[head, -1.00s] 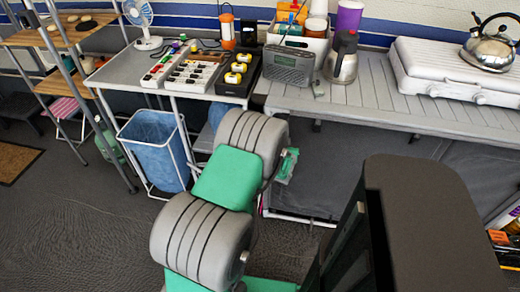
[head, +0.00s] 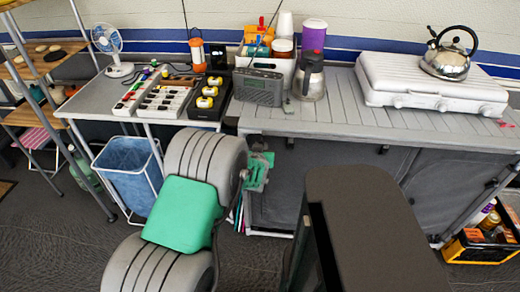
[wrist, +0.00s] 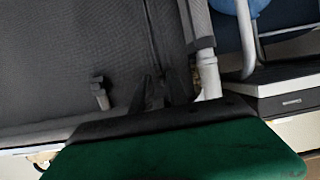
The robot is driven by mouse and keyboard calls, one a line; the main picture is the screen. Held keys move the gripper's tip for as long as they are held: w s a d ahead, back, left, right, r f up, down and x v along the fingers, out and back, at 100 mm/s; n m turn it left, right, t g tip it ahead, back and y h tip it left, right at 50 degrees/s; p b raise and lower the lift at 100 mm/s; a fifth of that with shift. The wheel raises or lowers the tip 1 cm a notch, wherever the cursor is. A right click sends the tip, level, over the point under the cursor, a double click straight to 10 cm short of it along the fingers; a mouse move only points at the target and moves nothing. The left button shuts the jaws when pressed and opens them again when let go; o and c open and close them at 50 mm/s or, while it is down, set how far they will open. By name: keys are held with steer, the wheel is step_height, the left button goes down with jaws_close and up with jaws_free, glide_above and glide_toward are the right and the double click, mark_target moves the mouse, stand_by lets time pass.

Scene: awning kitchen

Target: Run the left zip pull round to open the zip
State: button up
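The grey fabric cabinet front (head: 330,190) hangs under the slatted counter. A small dark tab (head: 290,143), apparently the left zip pull, sits near its top edge. A similar tab (head: 384,149) is further right. In the wrist view a small grey tab (wrist: 101,93) stands out against the grey fabric (wrist: 60,50), apart from the green hand body. A dark seam runs down that fabric. My gripper (head: 257,172) is at the cabinet's left end, left of the left tab. The green hand body fills the bottom of the wrist view; the finger opening is not clear.
A white-framed blue bin (head: 127,170) stands left of my arm. The counter (head: 330,118) carries a radio (head: 258,87), a coffee pot (head: 310,78) and a white stove (head: 430,88) with a kettle (head: 450,55). A yellow-black crate (head: 480,245) stands at the lower right.

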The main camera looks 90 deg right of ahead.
steer(key=shift+o, duration=1)
steer(key=shift+f, duration=0.15)
steer(key=v, duration=0.8)
